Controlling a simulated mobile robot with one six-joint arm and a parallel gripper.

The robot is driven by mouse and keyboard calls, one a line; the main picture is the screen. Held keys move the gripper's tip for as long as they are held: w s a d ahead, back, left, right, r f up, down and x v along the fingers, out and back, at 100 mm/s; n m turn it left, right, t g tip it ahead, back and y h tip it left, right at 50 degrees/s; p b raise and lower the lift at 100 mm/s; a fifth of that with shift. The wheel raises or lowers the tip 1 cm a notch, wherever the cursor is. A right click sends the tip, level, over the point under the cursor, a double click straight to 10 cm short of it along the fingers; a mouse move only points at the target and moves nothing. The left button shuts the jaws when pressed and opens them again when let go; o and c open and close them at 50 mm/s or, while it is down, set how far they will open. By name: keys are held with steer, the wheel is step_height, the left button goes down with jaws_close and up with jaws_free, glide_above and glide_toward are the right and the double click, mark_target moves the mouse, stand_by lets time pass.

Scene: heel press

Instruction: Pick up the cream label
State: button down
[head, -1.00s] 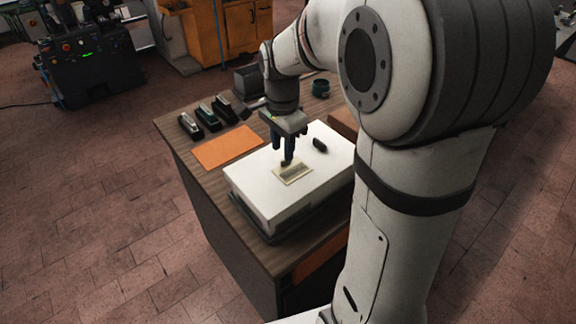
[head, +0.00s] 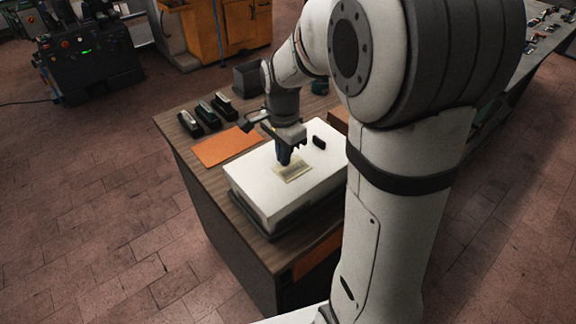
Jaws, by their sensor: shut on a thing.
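The cream label (head: 294,173) is a small flat piece with a darker printed middle, at the top of the white box (head: 262,190). My gripper (head: 285,163) points down from above, with its dark fingers at the label's far left edge. The fingers are shut on the label. The fingers hide part of that edge, and I cannot tell whether the label is clear of the box top.
A small black piece (head: 319,142) lies on the box to the right of my gripper. An orange sheet (head: 225,147) and several dark stamp-like objects (head: 207,116) lie at the table's (head: 205,172) far left. A dark bin (head: 249,77) stands behind.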

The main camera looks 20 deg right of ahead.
step_height(320, 180, up, 9)
steer(key=shift+w+a+f, duration=0.1)
steer(key=shift+w+f, duration=0.2)
steer(key=shift+f, duration=1.1)
steer(key=shift+w+a+f, duration=0.15)
steer(key=shift+w+f, duration=0.1)
steer(key=shift+f, duration=1.1)
steer(key=shift+w+a+f, duration=0.1)
steer(key=shift+w+f, duration=0.2)
steer(key=shift+f, duration=1.1)
steer(key=shift+w+f, duration=0.1)
steer(key=shift+f+b, duration=0.4)
steer(key=c, duration=1.5)
jaws_free()
